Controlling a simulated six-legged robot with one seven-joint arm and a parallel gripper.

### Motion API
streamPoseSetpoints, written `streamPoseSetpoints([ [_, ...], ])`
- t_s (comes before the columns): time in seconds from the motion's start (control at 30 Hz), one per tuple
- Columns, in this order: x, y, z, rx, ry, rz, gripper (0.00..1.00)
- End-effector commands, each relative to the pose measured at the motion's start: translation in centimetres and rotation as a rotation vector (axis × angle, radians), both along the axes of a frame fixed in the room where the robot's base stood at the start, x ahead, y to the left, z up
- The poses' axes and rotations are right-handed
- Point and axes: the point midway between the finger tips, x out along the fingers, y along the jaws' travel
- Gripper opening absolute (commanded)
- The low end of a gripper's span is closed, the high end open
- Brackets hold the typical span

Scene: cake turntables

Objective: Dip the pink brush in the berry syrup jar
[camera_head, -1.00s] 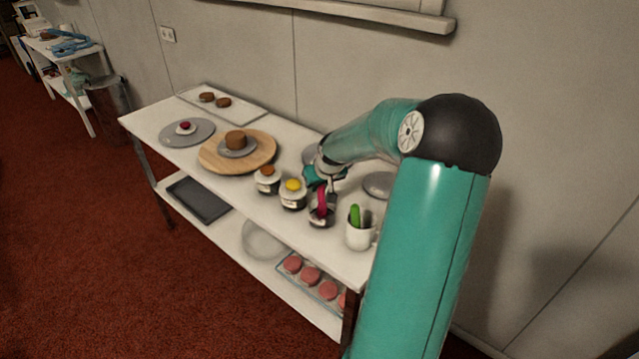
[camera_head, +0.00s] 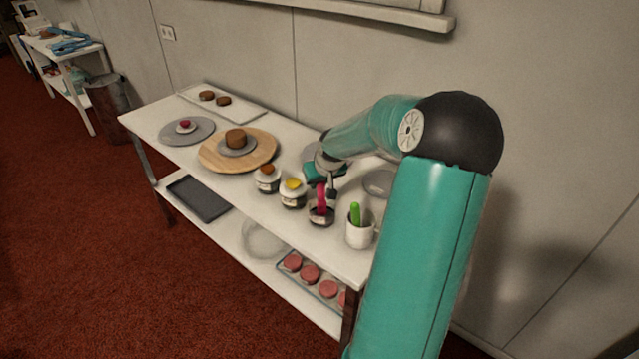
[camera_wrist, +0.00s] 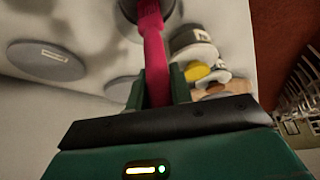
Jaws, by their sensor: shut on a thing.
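The pink brush (camera_head: 321,192) is held in my gripper (camera_wrist: 158,82), whose two green fingers are closed on it in the wrist view. In the head view the brush stands nearly upright, with its lower end at the mouth of the berry syrup jar (camera_head: 321,219), the right one of three jars. In the wrist view the brush (camera_wrist: 154,48) runs up to the dark round jar (camera_wrist: 160,8) at the top edge. Its tip is hidden, and I cannot tell how deep it reaches.
A white cup (camera_head: 360,236) holding a green brush (camera_head: 355,213) stands on the right. A wooden turntable (camera_head: 264,155) with a small cake is farther left. The wall is behind.

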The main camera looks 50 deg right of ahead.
Motion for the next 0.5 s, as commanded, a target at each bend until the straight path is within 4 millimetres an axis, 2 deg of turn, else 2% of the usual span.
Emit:
streamPoseSetpoints([
  [0.5, 0.0, 0.0, 3.9, -0.002, -0.002, 0.0, 0.0],
])
